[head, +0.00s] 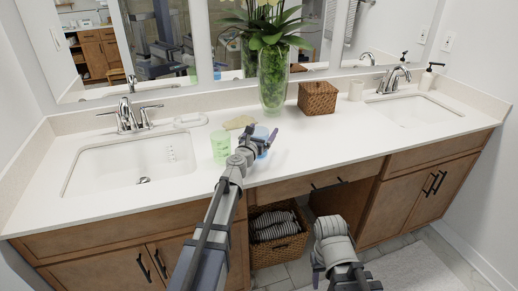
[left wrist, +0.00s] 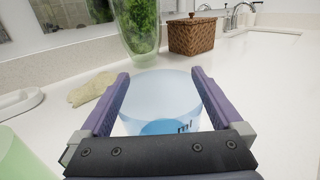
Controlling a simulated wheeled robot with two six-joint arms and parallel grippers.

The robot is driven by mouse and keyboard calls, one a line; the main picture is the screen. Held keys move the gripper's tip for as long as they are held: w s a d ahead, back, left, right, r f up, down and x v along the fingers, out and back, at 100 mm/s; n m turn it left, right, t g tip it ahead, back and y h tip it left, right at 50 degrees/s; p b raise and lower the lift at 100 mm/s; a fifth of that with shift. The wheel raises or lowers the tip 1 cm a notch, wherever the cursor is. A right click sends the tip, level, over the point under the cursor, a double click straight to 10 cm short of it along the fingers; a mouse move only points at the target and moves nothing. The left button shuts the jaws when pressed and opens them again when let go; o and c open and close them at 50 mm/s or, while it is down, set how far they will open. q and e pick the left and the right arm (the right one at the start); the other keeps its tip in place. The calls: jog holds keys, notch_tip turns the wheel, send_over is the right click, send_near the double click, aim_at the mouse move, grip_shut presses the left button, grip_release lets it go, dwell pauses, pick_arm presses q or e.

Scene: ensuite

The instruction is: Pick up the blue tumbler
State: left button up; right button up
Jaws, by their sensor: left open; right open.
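The blue tumbler (head: 262,141) is a clear, blue-tinted cup standing upright on the white counter, partly hidden by my left gripper (head: 260,134) in the head view. In the left wrist view, the tumbler (left wrist: 162,103) is between the two purple-grey fingers of the open left gripper (left wrist: 160,88), with dark markings on its side. Its lower part is hidden by the gripper body. I cannot tell whether either finger touches it.
A green tumbler (head: 220,144) stands close left of the blue one. A tan cloth (head: 239,122), a soap dish (head: 190,121), a glass plant vase (head: 273,78) and a wicker box (head: 317,98) are behind. A sink (head: 90,170) is at left; the counter's right middle is clear.

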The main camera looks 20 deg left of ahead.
pick_arm(q)
grip_shut()
dwell(0.8)
